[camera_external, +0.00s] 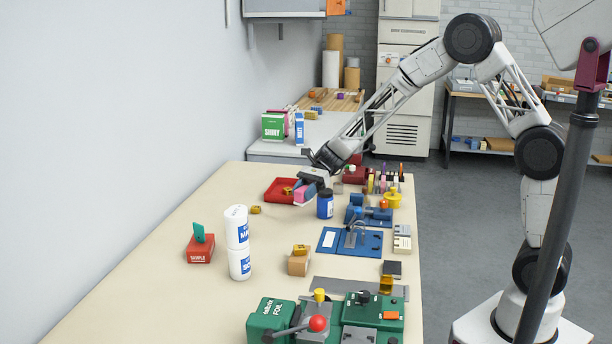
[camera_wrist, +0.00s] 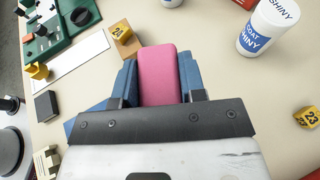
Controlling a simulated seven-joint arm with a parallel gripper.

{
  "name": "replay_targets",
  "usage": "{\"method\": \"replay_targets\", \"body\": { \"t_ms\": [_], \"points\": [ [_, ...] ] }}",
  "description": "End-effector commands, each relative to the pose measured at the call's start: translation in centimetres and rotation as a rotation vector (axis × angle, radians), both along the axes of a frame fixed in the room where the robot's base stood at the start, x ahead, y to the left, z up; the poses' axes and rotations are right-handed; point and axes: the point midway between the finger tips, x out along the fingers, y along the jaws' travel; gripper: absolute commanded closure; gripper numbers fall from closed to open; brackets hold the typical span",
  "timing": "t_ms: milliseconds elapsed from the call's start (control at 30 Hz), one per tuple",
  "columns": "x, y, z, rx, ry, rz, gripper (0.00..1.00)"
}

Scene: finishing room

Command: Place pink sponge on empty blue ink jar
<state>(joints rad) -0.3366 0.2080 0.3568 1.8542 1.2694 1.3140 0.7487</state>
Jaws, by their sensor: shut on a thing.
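My gripper (camera_external: 304,188) is shut on the pink sponge (camera_wrist: 158,72), which sits between the two blue fingers in the wrist view. In the external view the pink sponge (camera_external: 302,196) shows just left of the blue ink jar (camera_external: 325,205), near the right side of the red tray. The jar stands upright on the bench with a dark top. I cannot tell the exact height of the sponge above the bench. The jar is not clearly visible in the wrist view, and whether it is empty cannot be seen.
The red tray (camera_external: 276,191) lies at the left. Stacked white containers (camera_external: 238,262), a red block (camera_external: 200,250) and a cardboard box with a yellow cube (camera_external: 298,265) stand nearer. A blue fixture (camera_external: 350,242) and the green foil machine (camera_external: 268,318) occupy the right and front. The left bench is mostly clear.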

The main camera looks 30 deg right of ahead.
Motion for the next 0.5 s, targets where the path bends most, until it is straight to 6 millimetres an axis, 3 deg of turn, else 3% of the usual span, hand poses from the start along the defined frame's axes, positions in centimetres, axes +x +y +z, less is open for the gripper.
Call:
{"method": "replay_targets", "body": {
  "t_ms": [100,500],
  "points": [
    [-0.5,-3.2,0.7,0.000,-0.001,-0.055,0.85],
    [-3.1,-12.5,2.1,-0.001,0.001,-0.229,0.85]
  ]
}}
